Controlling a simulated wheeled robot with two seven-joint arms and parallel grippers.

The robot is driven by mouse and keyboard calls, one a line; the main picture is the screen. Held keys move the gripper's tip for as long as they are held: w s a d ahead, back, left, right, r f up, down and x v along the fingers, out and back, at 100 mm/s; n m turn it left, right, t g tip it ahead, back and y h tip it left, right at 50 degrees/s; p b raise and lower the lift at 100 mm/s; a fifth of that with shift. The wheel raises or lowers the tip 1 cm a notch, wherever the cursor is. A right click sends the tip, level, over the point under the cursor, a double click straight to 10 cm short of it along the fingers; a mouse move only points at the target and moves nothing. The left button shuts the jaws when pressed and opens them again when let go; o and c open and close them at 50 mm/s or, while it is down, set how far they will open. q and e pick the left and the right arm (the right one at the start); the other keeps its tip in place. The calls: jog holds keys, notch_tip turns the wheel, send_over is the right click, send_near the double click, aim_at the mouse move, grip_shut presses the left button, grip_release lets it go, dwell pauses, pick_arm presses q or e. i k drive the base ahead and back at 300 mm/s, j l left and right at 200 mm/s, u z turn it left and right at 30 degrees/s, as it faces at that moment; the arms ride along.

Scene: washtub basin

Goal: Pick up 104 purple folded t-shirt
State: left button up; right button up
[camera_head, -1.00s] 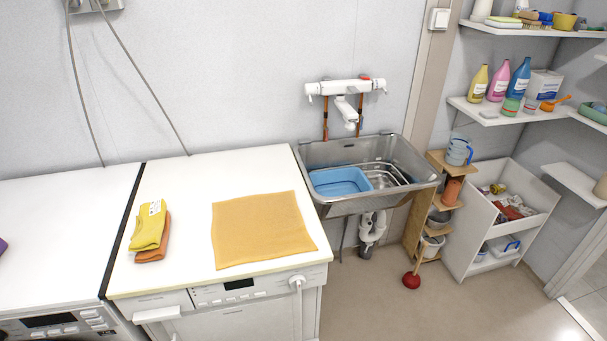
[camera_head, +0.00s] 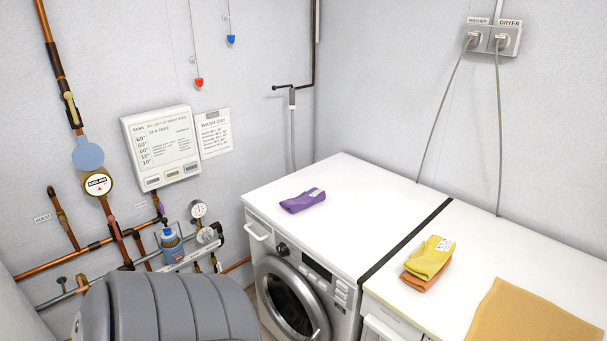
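A purple folded t-shirt (camera_head: 303,201) with a white label lies flat on the white top of the washing machine (camera_head: 347,211), near its left front side. Nothing covers it. Neither of my grippers is in view, so I cannot see how they stand relative to the shirt.
A yellow folded cloth (camera_head: 430,257) lies on an orange one (camera_head: 419,283) on the adjoining white top, beside a flat tan cloth (camera_head: 535,315). A dark gap (camera_head: 407,238) separates the tops. Pipes (camera_head: 110,239) line the left wall; a grey ribbed object (camera_head: 165,308) stands at lower left.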

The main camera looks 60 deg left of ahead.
aim_at(306, 200)
jog(key=j+u, duration=0.1)
jog(key=u, duration=0.35)
jog(key=i+u, duration=0.1)
jog(key=u, duration=0.4)
jog(key=i+j+u, duration=0.1)
jog(key=u, duration=0.35)
jog(key=i+u, duration=0.1)
jog(key=u, duration=0.35)
